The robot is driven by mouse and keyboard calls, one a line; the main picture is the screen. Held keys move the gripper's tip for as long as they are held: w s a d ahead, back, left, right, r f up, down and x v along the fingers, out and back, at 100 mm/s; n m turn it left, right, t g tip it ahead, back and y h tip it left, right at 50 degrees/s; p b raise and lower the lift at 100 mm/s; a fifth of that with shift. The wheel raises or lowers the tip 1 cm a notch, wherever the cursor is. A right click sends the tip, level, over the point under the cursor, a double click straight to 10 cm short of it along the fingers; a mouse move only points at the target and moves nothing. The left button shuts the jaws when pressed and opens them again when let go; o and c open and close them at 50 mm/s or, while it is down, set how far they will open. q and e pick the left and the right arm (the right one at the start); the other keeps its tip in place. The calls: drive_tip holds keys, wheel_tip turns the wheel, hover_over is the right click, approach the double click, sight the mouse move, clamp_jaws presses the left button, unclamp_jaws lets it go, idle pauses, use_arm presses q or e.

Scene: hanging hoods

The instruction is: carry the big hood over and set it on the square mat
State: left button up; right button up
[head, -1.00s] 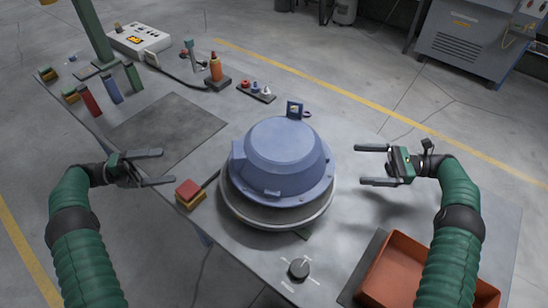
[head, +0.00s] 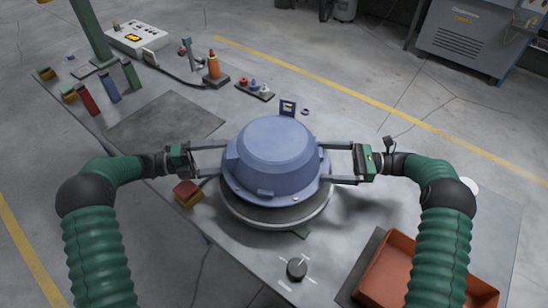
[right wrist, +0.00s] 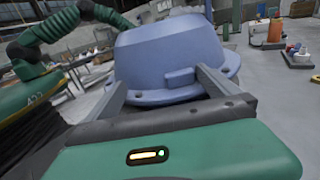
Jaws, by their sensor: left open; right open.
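The big blue hood (head: 275,158) rests on a round grey stand (head: 250,213) near the middle of the table. The square mat (head: 166,127) is a dark bare patch to the left and behind it. My left gripper (head: 225,161) is open at the hood's left side, its fingers reaching to the hood's edge. My right gripper (head: 325,162) is open at the right side, its fingers on either side of a lug there. The right wrist view shows the hood (right wrist: 170,50) with a side lug between the two fingers. Contact is not clear.
A red and yellow block (head: 188,193) lies left of the stand. An orange bin (head: 385,272) and a dark knob (head: 297,268) are at the front. Bottles and a small rack (head: 256,91) stand farther back. The mat's surface is clear.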

use_arm(q)
drive_tip(key=shift+d, duration=0.5)
use_arm(e)
drive_tip(key=shift+d, duration=0.25)
use_arm(q)
drive_tip(key=shift+a, duration=0.3)
drive_tip(key=shift+c, duration=0.5)
use_arm(e)
drive_tip(key=shift+a, duration=0.3)
drive_tip(key=shift+c, duration=0.4)
use_arm(q)
drive_tip(key=shift+a, duration=0.15)
drive_tip(key=shift+c, duration=1.1)
use_arm(e)
drive_tip(key=shift+a, duration=0.1)
drive_tip(key=shift+c, duration=1.1)
use_arm(q)
drive_tip(key=shift+f, duration=0.15)
clamp_jaws()
use_arm(e)
drive_tip(key=shift+f, duration=0.1)
clamp_jaws()
use_arm(q)
drive_tip(key=shift+d, duration=0.2)
